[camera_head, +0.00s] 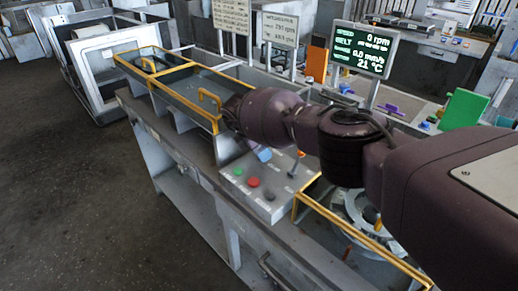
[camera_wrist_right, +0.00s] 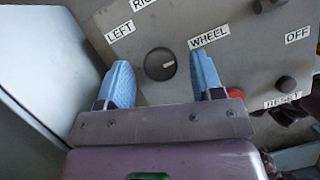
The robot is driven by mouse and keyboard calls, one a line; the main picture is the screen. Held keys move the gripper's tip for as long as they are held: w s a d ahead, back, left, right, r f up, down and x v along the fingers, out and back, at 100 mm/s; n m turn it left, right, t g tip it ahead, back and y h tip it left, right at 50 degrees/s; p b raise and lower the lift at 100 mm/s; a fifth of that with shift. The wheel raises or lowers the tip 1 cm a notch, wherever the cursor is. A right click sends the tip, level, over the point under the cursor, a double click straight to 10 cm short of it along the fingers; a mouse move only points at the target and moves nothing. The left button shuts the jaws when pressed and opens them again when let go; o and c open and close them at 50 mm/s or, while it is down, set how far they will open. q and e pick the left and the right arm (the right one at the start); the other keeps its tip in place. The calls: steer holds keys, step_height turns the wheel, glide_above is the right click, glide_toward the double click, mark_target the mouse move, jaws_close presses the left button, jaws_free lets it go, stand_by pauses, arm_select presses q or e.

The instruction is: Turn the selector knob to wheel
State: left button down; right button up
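The selector knob (camera_wrist_right: 159,64) is a dark round dial with a pale mark on its right side, toward the WHEEL label (camera_wrist_right: 209,38). The LEFT label (camera_wrist_right: 119,31) is up and left of it, and a partly cut-off label starting "RI" is above. My right gripper (camera_wrist_right: 161,72) is open, with one blue finger on each side of the knob and gaps between. In the head view the right gripper (camera_head: 262,153) is over the control panel (camera_head: 238,171), its arm hiding the knob. My left gripper is not in view.
On the panel are a green button (camera_head: 241,196), a red button (camera_head: 253,181) and a lever (camera_head: 295,164). A dark knob (camera_wrist_right: 286,84) by the RESET label is right of the gripper. A yellow-railed tray (camera_head: 180,68) lies behind. A screen (camera_head: 363,51) reads 0 rpm.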

steer(key=shift+a+r, duration=0.1)
steer(key=shift+r, duration=0.25)
steer(key=p+v, duration=0.1)
steer(key=v, duration=0.9)
steer(key=shift+p, duration=0.35)
steer(key=shift+s, duration=0.1)
